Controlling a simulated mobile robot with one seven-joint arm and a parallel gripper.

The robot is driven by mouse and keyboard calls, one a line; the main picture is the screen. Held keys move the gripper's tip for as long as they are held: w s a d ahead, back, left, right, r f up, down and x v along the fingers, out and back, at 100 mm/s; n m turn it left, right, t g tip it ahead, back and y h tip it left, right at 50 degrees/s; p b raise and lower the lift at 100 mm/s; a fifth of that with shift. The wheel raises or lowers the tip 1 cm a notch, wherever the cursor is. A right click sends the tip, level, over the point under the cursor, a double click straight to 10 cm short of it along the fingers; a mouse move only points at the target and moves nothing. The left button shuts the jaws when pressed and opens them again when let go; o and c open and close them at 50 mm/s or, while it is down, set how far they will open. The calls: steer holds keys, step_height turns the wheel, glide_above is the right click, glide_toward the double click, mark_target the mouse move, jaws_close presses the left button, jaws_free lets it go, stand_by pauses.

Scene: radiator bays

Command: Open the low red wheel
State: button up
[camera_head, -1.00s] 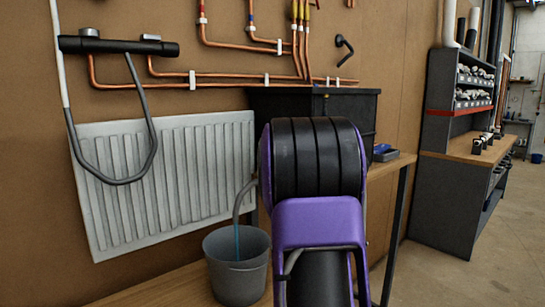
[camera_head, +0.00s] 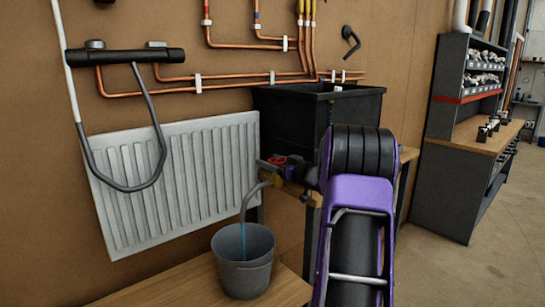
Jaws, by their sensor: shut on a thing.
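The low red wheel (camera_head: 277,160) shows as a small red patch on the brass valve beside the right end of the radiator, just left of my arm. My gripper (camera_head: 283,166) reaches in from the right and is shut at the wheel. Its dark fingers and wrist cover most of the wheel, so how far it is turned cannot be seen.
The white radiator (camera_head: 180,180) hangs on the brown wall at left, with a black mixer bar (camera_head: 125,56) and hose above. A black tank (camera_head: 290,110) stands behind my arm. Copper pipes cross the wall. A shelf unit (camera_head: 445,160) stands at right, with open floor before it.

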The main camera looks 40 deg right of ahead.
steer(key=shift+a+n+y, duration=0.1)
steer(key=shift+n+y, duration=0.2)
steer(key=shift+y, duration=0.1)
steer(key=o, duration=1.3)
steer(key=shift+s, duration=0.1)
steer(key=s+d, duration=0.1)
steer(key=s, duration=0.4)
steer(key=s+d, duration=0.1)
steer(key=s, duration=0.5)
steer(key=s+d, duration=0.1)
steer(key=s, duration=0.5)
steer(key=shift+d+b, duration=0.15)
steer(key=shift+b, duration=0.15)
steer(key=shift+w, duration=0.1)
